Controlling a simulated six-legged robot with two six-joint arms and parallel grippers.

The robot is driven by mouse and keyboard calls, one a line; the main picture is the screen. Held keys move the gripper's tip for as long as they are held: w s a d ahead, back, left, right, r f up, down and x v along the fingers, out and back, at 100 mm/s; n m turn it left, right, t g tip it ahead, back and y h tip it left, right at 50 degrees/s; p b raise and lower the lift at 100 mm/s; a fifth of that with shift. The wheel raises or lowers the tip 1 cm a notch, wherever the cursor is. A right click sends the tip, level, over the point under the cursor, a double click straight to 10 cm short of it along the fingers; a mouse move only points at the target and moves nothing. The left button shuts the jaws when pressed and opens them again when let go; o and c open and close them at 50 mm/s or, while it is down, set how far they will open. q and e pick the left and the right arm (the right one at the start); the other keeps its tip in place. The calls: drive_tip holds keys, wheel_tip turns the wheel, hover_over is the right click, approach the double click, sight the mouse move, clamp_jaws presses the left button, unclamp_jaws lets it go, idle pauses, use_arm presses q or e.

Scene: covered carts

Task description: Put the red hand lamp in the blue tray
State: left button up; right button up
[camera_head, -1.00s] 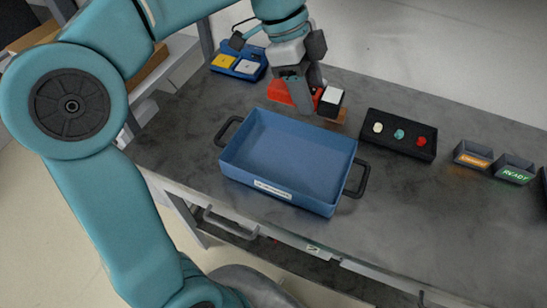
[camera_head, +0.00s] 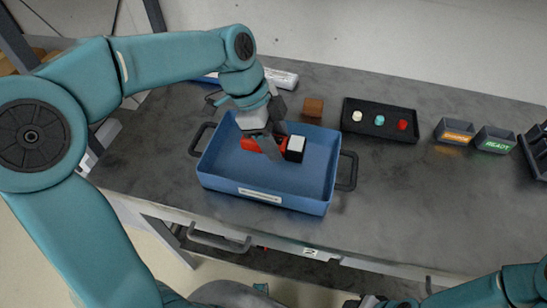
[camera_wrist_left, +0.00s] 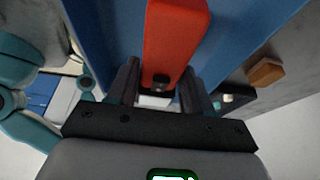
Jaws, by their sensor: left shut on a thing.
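The red hand lamp (camera_head: 251,146) has a red body and a black head with a white face. My left gripper (camera_head: 270,145) is shut on it, over the inside of the blue tray (camera_head: 313,188). The head view does not show clearly whether the lamp touches the tray floor. In the left wrist view, the red body (camera_wrist_left: 175,40) shows between the two dark fingers, with blue tray surface around it. My right arm comes in at the bottom right; its gripper (camera_head: 372,301) is cut off by the lower edge.
A black tray with white, teal and red knobs (camera_head: 380,120) stands right of the blue tray. Two small lit signs, one orange (camera_head: 456,132) and one green reading READY (camera_head: 496,140), stand further right. The table front right is clear.

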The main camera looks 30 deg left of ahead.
sight(281, 168)
use_arm(q)
wheel_tip(281, 168, down, 6)
drive_tip(key=shift+a+f, duration=0.1)
drive_tip(key=shift+a, duration=0.05)
drive_tip(key=shift+b, duration=0.3)
drive_tip(key=shift+f, duration=0.1)
drive_tip(key=o, duration=1.2)
drive_tip(key=shift+c, duration=0.2)
